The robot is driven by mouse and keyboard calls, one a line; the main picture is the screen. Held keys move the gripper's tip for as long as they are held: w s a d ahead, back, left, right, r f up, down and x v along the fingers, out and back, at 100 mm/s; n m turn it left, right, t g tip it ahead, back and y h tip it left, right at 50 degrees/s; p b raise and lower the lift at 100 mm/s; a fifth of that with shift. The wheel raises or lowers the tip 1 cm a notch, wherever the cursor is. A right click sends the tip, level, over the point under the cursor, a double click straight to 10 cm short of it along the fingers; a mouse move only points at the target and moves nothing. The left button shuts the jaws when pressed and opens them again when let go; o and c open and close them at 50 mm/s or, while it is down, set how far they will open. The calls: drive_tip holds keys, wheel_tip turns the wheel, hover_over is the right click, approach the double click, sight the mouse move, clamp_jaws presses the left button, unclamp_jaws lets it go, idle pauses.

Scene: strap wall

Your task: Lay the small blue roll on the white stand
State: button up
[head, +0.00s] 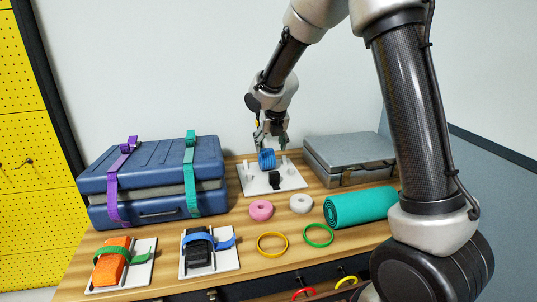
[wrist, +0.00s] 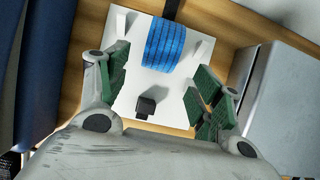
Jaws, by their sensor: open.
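The small blue roll (head: 266,158) is over the white stand (head: 290,182), between its upright white posts, and appears to rest there. In the wrist view the roll (wrist: 165,46) lies across the middle of the stand (wrist: 128,98), with a post at each side. A black strap end (wrist: 171,8) shows beyond the roll, and a black buckle (wrist: 147,103) stands on the near side. My gripper (head: 271,138) is just above the roll. In the wrist view its green-padded fingers (wrist: 164,86) are spread wide, with nothing between them. The roll's underside is hidden.
A blue strapped suitcase (head: 160,180) stands left of the stand and a grey case (head: 350,157) right. In front are a pink roll (head: 261,210), a white roll (head: 301,203), a teal mat roll (head: 360,207) and rings. Strapped orange (head: 112,262) and black (head: 198,256) items lie front left.

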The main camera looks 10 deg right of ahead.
drive_tip(key=s+d+r+m, duration=0.6)
drive_tip(key=s+r+m, duration=0.1)
drive_tip(key=s+m, duration=0.2)
drive_tip(key=s+d+r+m, duration=0.5)
drive_tip(key=s+r+m, duration=0.1)
drive_tip(key=s+m, duration=0.25)
drive_tip(key=s+d+m, duration=0.2)
drive_tip(key=s+m, duration=0.7)
drive_tip(key=s, duration=0.1)
drive_tip(key=s+d+m, duration=0.2)
drive_tip(key=s+m, duration=0.7)
drive_tip(key=s, duration=0.1)
drive_tip(key=shift+s+g, duration=0.4)
drive_tip(key=shift+m, duration=0.25)
